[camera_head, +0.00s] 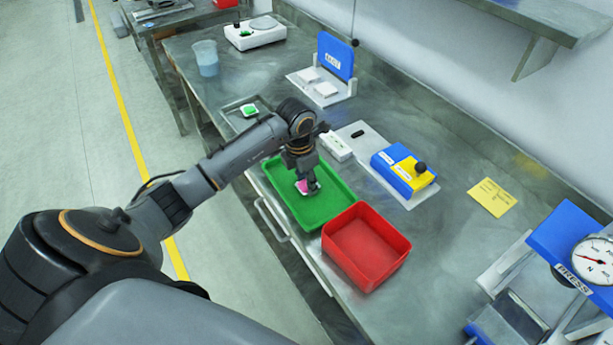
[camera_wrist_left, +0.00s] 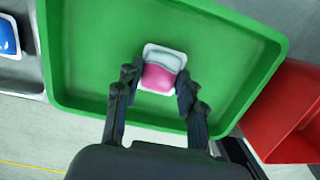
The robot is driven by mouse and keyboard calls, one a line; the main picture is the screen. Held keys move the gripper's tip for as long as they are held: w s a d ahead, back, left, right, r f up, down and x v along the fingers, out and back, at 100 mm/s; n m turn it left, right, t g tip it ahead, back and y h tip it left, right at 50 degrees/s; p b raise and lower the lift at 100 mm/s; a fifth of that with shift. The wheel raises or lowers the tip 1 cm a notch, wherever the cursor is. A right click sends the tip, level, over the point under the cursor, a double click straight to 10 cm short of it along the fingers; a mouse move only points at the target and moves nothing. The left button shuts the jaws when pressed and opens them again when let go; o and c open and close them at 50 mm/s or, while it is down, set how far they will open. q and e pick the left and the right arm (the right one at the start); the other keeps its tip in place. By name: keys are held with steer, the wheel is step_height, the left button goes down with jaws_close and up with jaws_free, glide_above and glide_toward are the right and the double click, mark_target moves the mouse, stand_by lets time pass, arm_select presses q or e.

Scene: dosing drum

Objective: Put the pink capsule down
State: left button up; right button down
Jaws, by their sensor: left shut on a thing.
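The pink capsule (camera_wrist_left: 158,75) sits in a small white square holder, between the two fingers of my left gripper (camera_wrist_left: 157,88). In the head view the left gripper (camera_head: 307,184) reaches down into the green tray (camera_head: 325,208), and the pink capsule (camera_head: 302,187) shows at its fingertips. The left gripper is shut on the capsule, over the tray's floor. I cannot tell whether the capsule touches the tray. The green tray also fills most of the left wrist view (camera_wrist_left: 90,60). My right gripper is not in view.
A red bin (camera_head: 366,247) stands right beside the green tray. A blue and yellow box (camera_head: 405,170) and a white block (camera_head: 335,146) lie behind it. A small grey tray (camera_head: 232,118) with a green item is to the left. The bench by the yellow note (camera_head: 492,197) is mostly clear.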

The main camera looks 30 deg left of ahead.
mark_target(302, 185)
arm_select(q)
steer(key=shift+f, duration=0.2)
steer(key=o, duration=1)
steer(key=shift+c, duration=0.2)
steer(key=shift+r, duration=0.2)
step_height(302, 185, up, 12)
steer(key=s+b, duration=0.1)
steer(key=b, duration=0.2)
steer(key=shift+s+a, duration=0.15)
steer(key=shift+a, duration=0.1)
